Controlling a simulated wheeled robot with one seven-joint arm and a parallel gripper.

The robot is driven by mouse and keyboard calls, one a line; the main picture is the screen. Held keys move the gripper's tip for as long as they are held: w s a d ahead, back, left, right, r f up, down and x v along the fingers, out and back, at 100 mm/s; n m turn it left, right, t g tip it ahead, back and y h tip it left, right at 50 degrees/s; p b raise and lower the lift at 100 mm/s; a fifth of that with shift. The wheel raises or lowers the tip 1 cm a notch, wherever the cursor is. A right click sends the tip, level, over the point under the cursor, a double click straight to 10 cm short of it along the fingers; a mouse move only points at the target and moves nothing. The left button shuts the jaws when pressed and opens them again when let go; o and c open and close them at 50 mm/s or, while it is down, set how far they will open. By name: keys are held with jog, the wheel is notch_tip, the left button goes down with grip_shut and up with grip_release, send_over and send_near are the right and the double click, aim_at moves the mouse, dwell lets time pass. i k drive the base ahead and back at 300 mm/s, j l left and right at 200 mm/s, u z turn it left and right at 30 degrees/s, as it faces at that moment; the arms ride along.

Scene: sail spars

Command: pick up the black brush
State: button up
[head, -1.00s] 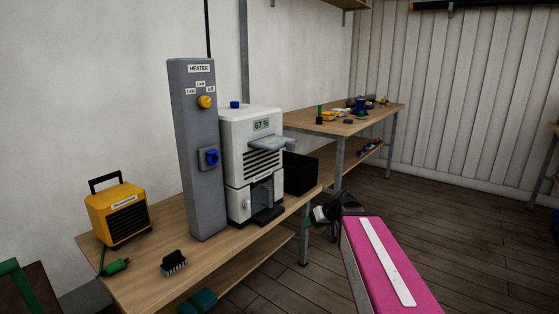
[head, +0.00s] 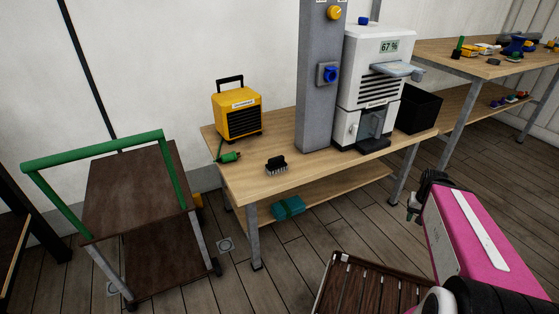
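The black brush (head: 277,165) lies on the near part of the wooden workbench (head: 250,187), close to its front edge. It has a dark top and paler bristles below. My gripper (head: 412,207) is at the end of my pink arm, to the right of the brush and lower in the picture, in front of the bench's right end. It is well apart from the brush. Its fingers are small and dark here, and I cannot tell whether they are open or shut.
A green plug (head: 230,157) and a yellow heater (head: 238,110) are left of the brush. A grey column (head: 318,105), a white machine (head: 372,80) and a black bin (head: 418,109) stand right of it. A green-handled cart (head: 130,190) is left; a slatted wooden piece (head: 365,290) is in front.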

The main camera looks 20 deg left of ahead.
aim_at(277, 165)
jog(key=u, duration=1.6)
